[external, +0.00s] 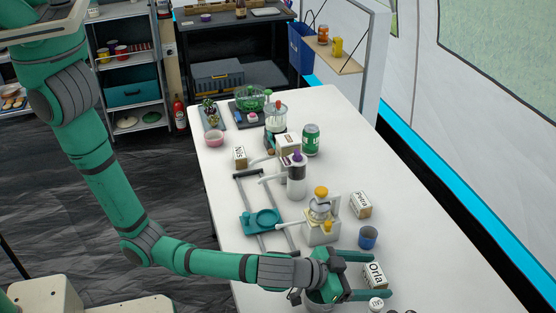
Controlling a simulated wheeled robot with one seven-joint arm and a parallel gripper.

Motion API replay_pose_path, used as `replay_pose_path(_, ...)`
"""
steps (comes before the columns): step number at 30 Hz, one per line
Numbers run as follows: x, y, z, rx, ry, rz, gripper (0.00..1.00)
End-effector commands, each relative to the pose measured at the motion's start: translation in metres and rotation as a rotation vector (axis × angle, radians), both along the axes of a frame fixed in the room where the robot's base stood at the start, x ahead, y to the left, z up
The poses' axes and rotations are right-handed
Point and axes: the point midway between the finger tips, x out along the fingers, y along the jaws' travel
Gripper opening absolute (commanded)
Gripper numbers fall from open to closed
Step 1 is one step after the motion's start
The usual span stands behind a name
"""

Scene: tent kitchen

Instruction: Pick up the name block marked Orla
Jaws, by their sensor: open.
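The name block marked Orla (376,275) is a pale block with dark lettering near the front of the white table. My gripper (382,276) is open, with one green finger on the far side of the block and the other on its near side. The block appears between the fingers; I cannot tell whether either finger touches it. Other name blocks marked Petra (361,206) and Nils (239,157) stand farther back on the table.
A blue cup (368,238) stands just beyond the far finger. A white device with a yellow top (321,218) is left of it. The table's right side (440,260) is clear.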

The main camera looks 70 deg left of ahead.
Motion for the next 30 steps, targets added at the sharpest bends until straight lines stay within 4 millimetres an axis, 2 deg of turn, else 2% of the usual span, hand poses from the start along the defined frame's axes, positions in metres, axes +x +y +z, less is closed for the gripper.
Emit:
replay_pose_path(7, 0.002, 0.000, -0.001, 0.000, 0.000, 0.000, 0.77)
replay_pose_path(8, 0.002, 0.000, -0.001, 0.000, 0.000, 0.000, 0.72)
replay_pose_path(13, 0.001, 0.000, -0.001, 0.000, 0.000, 0.000, 0.32)
replay_pose_path(23, 0.002, 0.000, 0.001, 0.000, -0.001, 0.000, 0.32)
replay_pose_path(30, 0.002, 0.000, 0.019, -0.001, -0.003, 0.000, 0.32)
